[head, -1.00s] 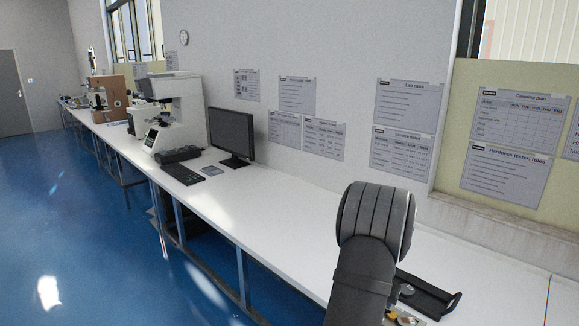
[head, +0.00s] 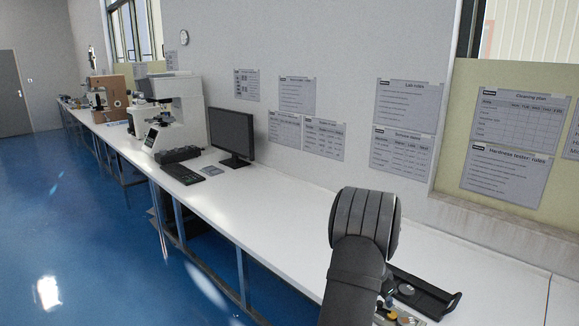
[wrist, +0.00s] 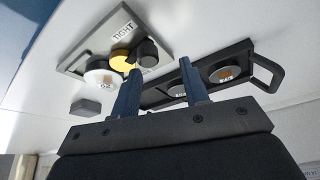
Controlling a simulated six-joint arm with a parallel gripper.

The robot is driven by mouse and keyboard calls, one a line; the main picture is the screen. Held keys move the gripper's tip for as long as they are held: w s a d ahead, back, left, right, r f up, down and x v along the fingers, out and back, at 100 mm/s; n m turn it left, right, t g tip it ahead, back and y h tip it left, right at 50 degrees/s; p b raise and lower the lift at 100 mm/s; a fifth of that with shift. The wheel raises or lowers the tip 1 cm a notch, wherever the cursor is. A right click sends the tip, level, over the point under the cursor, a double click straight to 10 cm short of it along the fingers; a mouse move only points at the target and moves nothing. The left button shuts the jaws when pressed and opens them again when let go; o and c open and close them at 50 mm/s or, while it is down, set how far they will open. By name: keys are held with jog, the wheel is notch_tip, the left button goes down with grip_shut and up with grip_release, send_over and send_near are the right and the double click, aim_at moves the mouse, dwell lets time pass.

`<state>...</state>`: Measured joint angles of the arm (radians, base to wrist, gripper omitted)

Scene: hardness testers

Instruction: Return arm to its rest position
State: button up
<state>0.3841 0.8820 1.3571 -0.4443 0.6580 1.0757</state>
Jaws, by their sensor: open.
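My gripper (wrist: 157,82) shows in the wrist view with its two dark blue fingers apart and nothing between them. In that view, beyond the fingers, are a grey tray (wrist: 78,57) with a label and several round pieces, and a black tray (wrist: 236,58) with a handle and round pieces. My dark grey arm rises at the lower right of the head view, where the gripper itself is hidden. The black tray (head: 437,298) also shows there beside my arm. Whether the fingers touch anything is not clear, but they look clear of both trays.
The long white bench (head: 275,222) is bare in front of my arm. Farther along it stand a monitor (head: 231,134), a keyboard (head: 183,174) and a white hardness tester (head: 180,110). The wall with posters (head: 401,152) is behind the bench. A small grey block (wrist: 86,107) lies near the grey tray.

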jog(key=m, duration=0.1)
jog(key=d+m+g, duration=0.1)
jog(key=m, duration=0.1)
jog(key=m+g, duration=0.1)
jog(key=m, duration=0.1)
jog(key=shift+w+d, duration=0.35)
jog(key=shift+w, duration=0.05)
dwell(0.8)
jog(key=shift+o, duration=1.3)
jog(key=o, duration=1)
jog(key=s+d+r+m, duration=0.1)
jog(key=d, duration=0.2)
jog(key=s+d+r+m, duration=0.1)
jog(key=s+d+r, duration=0.1)
jog(key=d, duration=0.1)
jog(key=s+d+r+m+y, duration=0.1)
jog(key=s+d+r+m, duration=0.1)
jog(key=d, duration=0.1)
jog(key=shift+s+d+r+g, duration=0.15)
jog(key=shift+d+r+g, duration=0.05)
jog(key=shift+d+g, duration=0.2)
jog(key=shift+o, duration=0.2)
jog(key=s+d+r+m+t+y, duration=0.1)
jog(key=s+d+r+m+y, duration=0.3)
jog(key=s+d+r, duration=0.6)
jog(key=shift+m+h, duration=0.4)
jog(key=shift+m, duration=0.1)
jog(key=f, duration=1)
jog(key=shift+d+f, duration=0.25)
jog(key=shift+f, duration=0.15)
